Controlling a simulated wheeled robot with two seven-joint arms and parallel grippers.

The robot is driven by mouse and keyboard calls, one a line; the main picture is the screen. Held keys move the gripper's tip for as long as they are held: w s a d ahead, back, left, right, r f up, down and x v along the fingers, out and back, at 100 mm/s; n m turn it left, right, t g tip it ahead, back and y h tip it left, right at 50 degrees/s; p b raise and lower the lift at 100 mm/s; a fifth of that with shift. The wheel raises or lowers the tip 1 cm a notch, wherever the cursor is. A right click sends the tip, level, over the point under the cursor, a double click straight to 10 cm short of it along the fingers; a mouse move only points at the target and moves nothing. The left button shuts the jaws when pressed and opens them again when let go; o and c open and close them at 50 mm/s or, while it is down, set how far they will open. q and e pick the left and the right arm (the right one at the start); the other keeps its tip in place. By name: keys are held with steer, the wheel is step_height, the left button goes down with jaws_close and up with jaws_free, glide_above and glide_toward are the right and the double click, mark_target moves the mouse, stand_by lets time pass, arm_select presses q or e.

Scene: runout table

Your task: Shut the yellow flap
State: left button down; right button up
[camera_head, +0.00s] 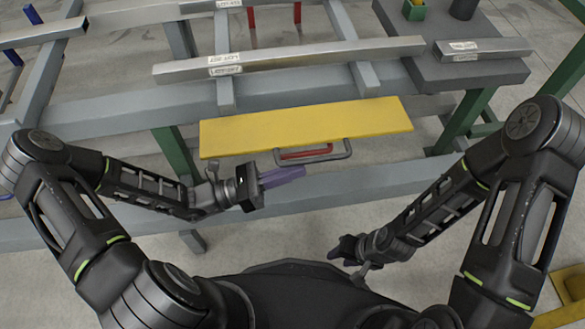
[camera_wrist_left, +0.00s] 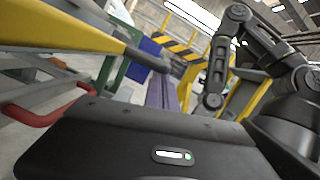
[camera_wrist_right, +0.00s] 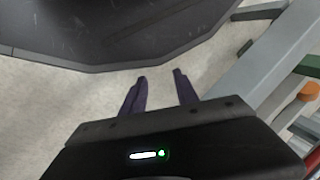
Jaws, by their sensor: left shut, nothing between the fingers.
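The yellow flap (camera_head: 300,126) is a long flat panel hanging at the front of the grey runout table. It looks tilted outward, with its broad face showing. A grey loop handle (camera_head: 345,151) with a red part (camera_head: 305,154) shows at its lower edge. My left gripper (camera_head: 300,173) is shut and empty, just below the flap's left half and apart from it. In the left wrist view the flap's edge (camera_wrist_left: 75,35) is at upper left, with a red bar (camera_wrist_left: 35,118) below it. My right gripper (camera_wrist_right: 160,85) is open and empty, low over the floor near my base.
Metal bars (camera_head: 300,58) lie across the table above the flap. A grey side surface (camera_head: 455,70) at right holds a short bar, a green box (camera_head: 414,10) and a dark cup (camera_head: 463,8). Green legs (camera_head: 465,115) stand on both sides. Floor in front is clear.

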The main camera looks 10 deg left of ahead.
arm_select(q)
step_height(320, 180, up, 4)
steer(key=n+p, duration=0.1)
steer(key=p, duration=0.1)
steer(key=n+p, duration=0.1)
steer(key=p, duration=0.2)
steer(key=shift+r+n+t+p, duration=0.25)
steer(key=shift+n+t+p, duration=0.05)
steer(key=shift+p, duration=0.05)
step_height(320, 180, up, 11)
steer(key=n+t+y+p, duration=0.1)
steer(key=n+y+p, duration=0.2)
steer(key=n+p, duration=1.1)
glide_above(293, 161)
steer(key=w+a+p, duration=0.2)
steer(key=w+p, duration=0.1)
steer(key=w, duration=0.3)
steer(key=m, duration=0.3)
steer(key=w+a+r+n+y+p, duration=0.1)
steer(key=w+a+r+n+p, duration=0.1)
steer(key=w+n, duration=0.2)
steer(key=shift+w+a+r, duration=0.2)
steer(key=shift+w, duration=1)
steer(key=shift+r, duration=0.1)
